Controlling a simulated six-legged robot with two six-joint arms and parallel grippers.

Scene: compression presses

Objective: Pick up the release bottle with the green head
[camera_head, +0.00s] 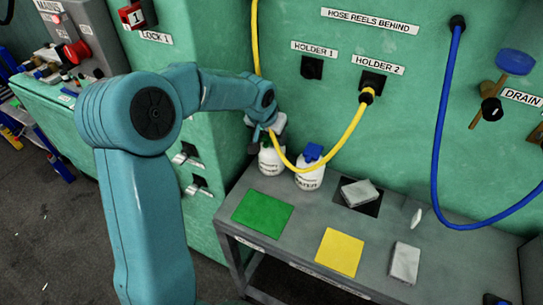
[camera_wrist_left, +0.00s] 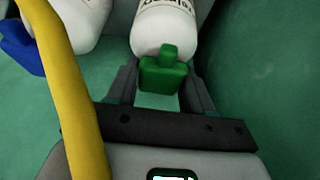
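The release bottle is white with a green head (camera_wrist_left: 163,74). In the head view its white body (camera_head: 271,161) stands at the back left of the grey bench, and its head is mostly hidden by my left gripper (camera_head: 264,138). In the left wrist view the green head lies between the two dark fingers of my left gripper (camera_wrist_left: 161,92), one on each side. The fingers are apart, and I cannot tell whether they press on the head. My right gripper is not in view.
A white bottle with a blue head (camera_head: 310,172) stands close to the right. A yellow hose (camera_head: 345,140) hangs from holder 2 across the bottles, near my gripper. The green cabinet wall is close on the left. Green (camera_head: 262,214) and yellow (camera_head: 340,252) squares lie on the bench.

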